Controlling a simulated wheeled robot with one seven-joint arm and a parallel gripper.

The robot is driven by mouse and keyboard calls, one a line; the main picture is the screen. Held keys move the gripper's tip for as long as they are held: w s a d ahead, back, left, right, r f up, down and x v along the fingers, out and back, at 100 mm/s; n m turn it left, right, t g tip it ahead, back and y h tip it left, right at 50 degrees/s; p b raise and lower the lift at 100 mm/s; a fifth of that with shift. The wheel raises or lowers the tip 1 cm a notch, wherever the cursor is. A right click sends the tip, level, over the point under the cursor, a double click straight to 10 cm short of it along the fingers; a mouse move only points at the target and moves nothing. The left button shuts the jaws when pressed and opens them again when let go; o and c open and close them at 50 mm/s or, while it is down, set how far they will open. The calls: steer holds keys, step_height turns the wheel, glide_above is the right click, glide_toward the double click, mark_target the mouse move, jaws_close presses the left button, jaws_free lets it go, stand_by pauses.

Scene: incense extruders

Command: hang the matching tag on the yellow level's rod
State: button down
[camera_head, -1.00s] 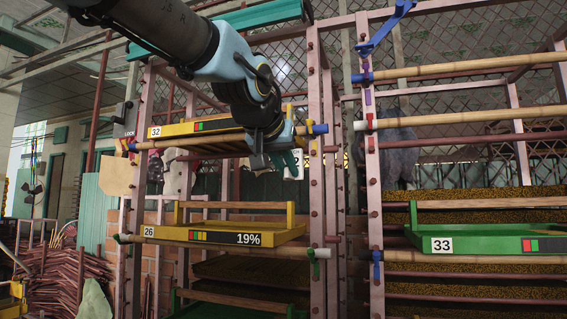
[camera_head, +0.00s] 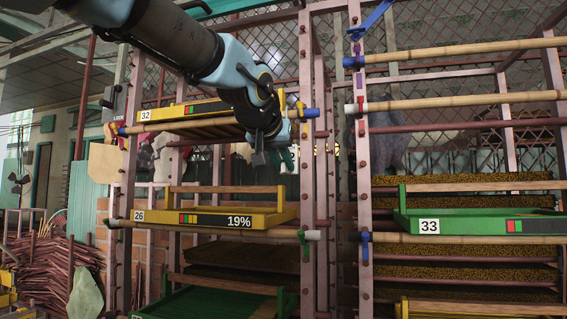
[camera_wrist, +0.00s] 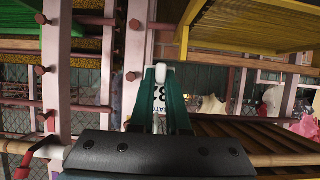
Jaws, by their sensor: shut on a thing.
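My gripper (camera_head: 283,158) is in front of the rack's left bay, just below the right end of the upper yellow tray. In the wrist view its teal fingers (camera_wrist: 161,80) are shut on a white tag (camera_wrist: 159,97). The upper yellow tray (camera_head: 166,115) bears the label 32. Its bamboo rod (camera_head: 150,128) has a blue right end (camera_head: 308,113). A lower yellow tray (camera_head: 262,215) is marked 26 and 19%. Its rod (camera_head: 215,230) has a white right end.
Rack posts (camera_head: 307,190) with short pegs stand right of my gripper. The right bay holds a green tray (camera_head: 470,226) marked 33 and bamboo rods (camera_head: 460,103). Another green tray (camera_head: 225,302) is low in the left bay. Open space lies between the two yellow trays.

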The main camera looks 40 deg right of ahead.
stand_by(0.3)
steer(key=c, duration=0.5)
jaws_free()
stand_by(0.4)
steer(key=s+a+b, duration=0.1)
steer(key=s+a, duration=0.4)
steer(key=a, duration=0.2)
steer(key=shift+a+b, duration=0.3)
steer(key=shift+b, duration=0.05)
stand_by(0.7)
